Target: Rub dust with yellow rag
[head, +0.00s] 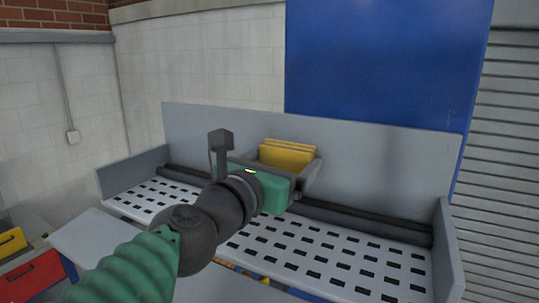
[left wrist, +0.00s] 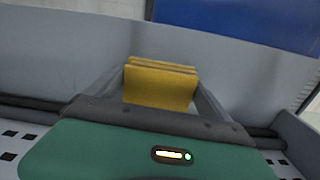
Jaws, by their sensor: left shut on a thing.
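The yellow rag (head: 287,155) is a folded, layered piece between the fingers of my left gripper (head: 290,165) in the head view. It also shows in the left wrist view (left wrist: 160,86), with a finger on each side of it. My left gripper is shut on the rag and holds it in front of the grey back panel, above the dark rollers (head: 365,222). I cannot tell whether the rag touches the panel. No dust can be made out clearly. My right gripper is not in view.
A perforated light-grey bed (head: 318,262) lies below, with raised grey side walls (head: 449,250) and a tall grey back panel (head: 390,165). A blue panel (head: 385,60) stands behind. Red and yellow drawers (head: 32,277) are at the lower left.

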